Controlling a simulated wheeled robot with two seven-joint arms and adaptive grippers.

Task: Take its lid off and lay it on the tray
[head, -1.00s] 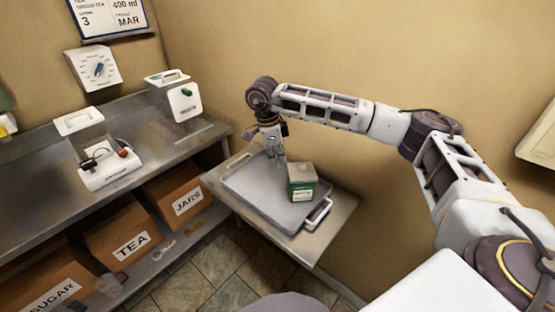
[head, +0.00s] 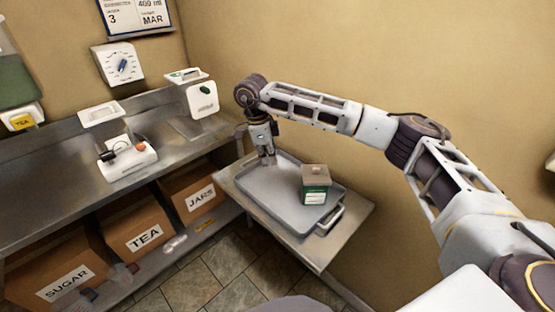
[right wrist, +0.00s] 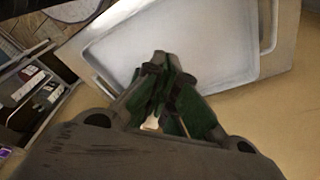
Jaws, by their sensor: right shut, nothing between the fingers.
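A green tin (head: 316,194) with a white label stands upright on the grey tray (head: 262,201), near its right side. Its grey lid (head: 314,171), with a small knob, sits on top. My right gripper (head: 267,161) is over the tray's back-left part, left of the tin and apart from it. Its fingers are shut and empty. In the right wrist view the closed fingertips (right wrist: 160,60) are in front of the bare tray (right wrist: 190,45), and the tin does not show. My left gripper is not in view.
The tray rests on a small metal side table (head: 352,215) against the wall. A steel counter (head: 60,170) at left carries a white device (head: 127,160). Boxes labelled TEA (head: 140,228), JARS (head: 195,195) and SUGAR (head: 58,270) are below. The tray's left half is clear.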

